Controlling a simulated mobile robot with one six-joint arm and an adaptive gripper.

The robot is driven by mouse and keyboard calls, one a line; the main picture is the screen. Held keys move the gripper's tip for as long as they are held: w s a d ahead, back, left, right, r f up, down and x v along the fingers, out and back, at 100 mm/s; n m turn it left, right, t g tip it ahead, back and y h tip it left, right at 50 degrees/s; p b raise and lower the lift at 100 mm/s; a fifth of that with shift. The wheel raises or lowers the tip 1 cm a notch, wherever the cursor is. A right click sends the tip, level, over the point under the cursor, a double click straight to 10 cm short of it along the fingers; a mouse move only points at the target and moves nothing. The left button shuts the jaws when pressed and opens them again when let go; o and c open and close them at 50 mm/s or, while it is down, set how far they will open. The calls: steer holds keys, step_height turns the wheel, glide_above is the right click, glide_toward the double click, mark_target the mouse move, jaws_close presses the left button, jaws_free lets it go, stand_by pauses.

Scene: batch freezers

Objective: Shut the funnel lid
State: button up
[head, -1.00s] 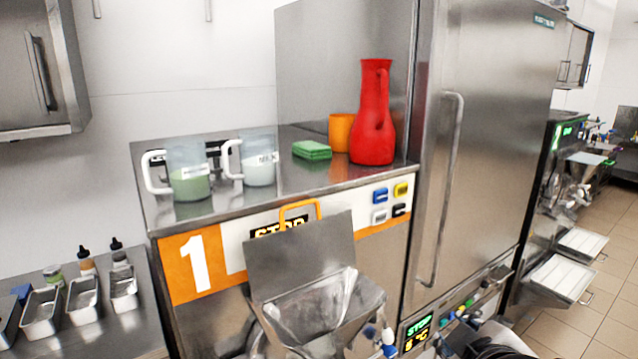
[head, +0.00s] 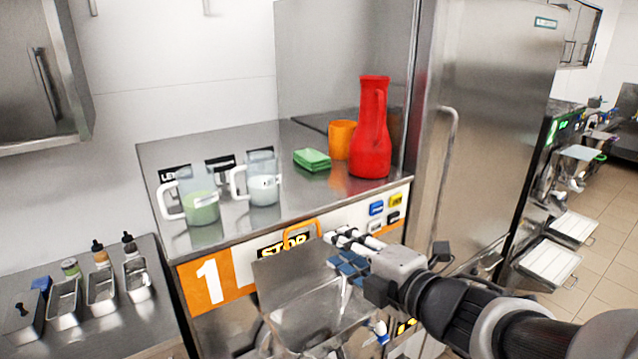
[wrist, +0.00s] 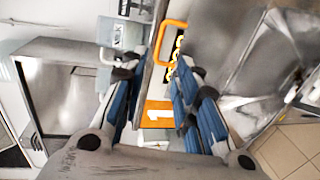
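The funnel (head: 300,330) is a metal hopper on the front of the machine marked 1. Its flat steel lid (head: 290,275) stands up at the back of it, leaning towards the machine front. In the wrist view the lid (wrist: 215,45) and funnel (wrist: 262,75) are at the upper right. My gripper (head: 348,258) is at the lid's upper right edge in the head view and covers part of it. The wrist view shows the blue-padded fingers (wrist: 165,100) spread apart with nothing held between them. I cannot tell whether a finger touches the lid.
An orange handle (head: 300,222) sticks up behind the lid. A tall steel door (head: 490,110) is at the right.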

mark_target(303, 226)
steer(key=x, duration=1.2)
steer(key=shift+w+a+f, duration=0.1)
steer(key=shift+w+a, duration=0.05)
steer(key=shift+w, duration=0.15)
steer(key=shift+c, duration=0.5)
jaws_close()
